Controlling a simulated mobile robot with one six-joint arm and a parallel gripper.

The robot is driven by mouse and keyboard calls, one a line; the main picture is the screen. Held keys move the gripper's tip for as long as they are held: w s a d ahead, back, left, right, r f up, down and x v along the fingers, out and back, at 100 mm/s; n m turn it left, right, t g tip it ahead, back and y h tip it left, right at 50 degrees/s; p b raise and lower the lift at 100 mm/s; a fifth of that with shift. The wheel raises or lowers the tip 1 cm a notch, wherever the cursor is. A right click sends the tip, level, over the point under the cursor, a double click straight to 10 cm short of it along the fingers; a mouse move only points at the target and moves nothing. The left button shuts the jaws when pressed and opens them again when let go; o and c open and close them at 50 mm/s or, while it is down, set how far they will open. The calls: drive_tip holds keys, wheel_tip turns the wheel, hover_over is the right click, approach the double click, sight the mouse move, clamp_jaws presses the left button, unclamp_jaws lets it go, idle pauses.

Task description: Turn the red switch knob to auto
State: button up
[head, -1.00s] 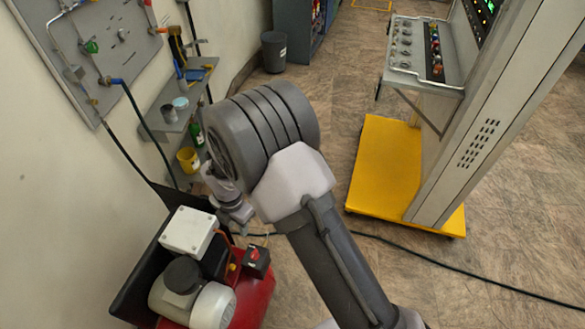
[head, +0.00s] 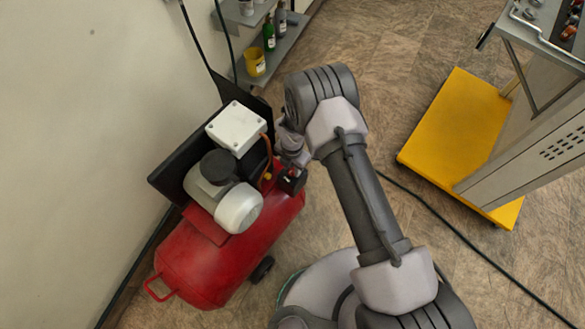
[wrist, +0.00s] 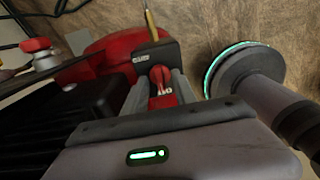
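The red switch knob (wrist: 160,76) is on the front of a small dark switch box in the wrist view, with small white markings near it. In the head view the switch box (head: 292,180) sits at the right end of the red compressor (head: 215,265). My gripper (wrist: 161,82) reaches toward the box, its two grey fingers apart on either side of the knob. I cannot tell whether the fingers touch it. In the head view my gripper (head: 291,150) is partly hidden by my wrist. Which mark the knob points at is too small to read.
A white box (head: 236,128) and a motor (head: 238,207) top the compressor beside the wall. A yellow-based console (head: 455,130) stands right, with a black cable (head: 440,222) on the floor. A shelf (head: 282,50) holds bottles and a yellow cup.

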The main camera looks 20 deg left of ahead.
drive_tip(key=shift+f, duration=0.1)
clamp_jaws()
idle(0.4)
drive_tip(key=m+b, duration=0.2)
drive_tip(key=m, duration=0.2)
drive_tip(key=shift+f, duration=0.1)
drive_tip(key=m+b, duration=0.2)
drive_tip(key=m, duration=0.2)
drive_tip(key=shift+m, duration=0.3)
drive_tip(key=m+b, duration=0.1)
drive_tip(key=m, duration=0.3)
drive_tip(key=shift+b, duration=0.3)
drive_tip(key=m+b, duration=0.1)
drive_tip(key=m, duration=0.4)
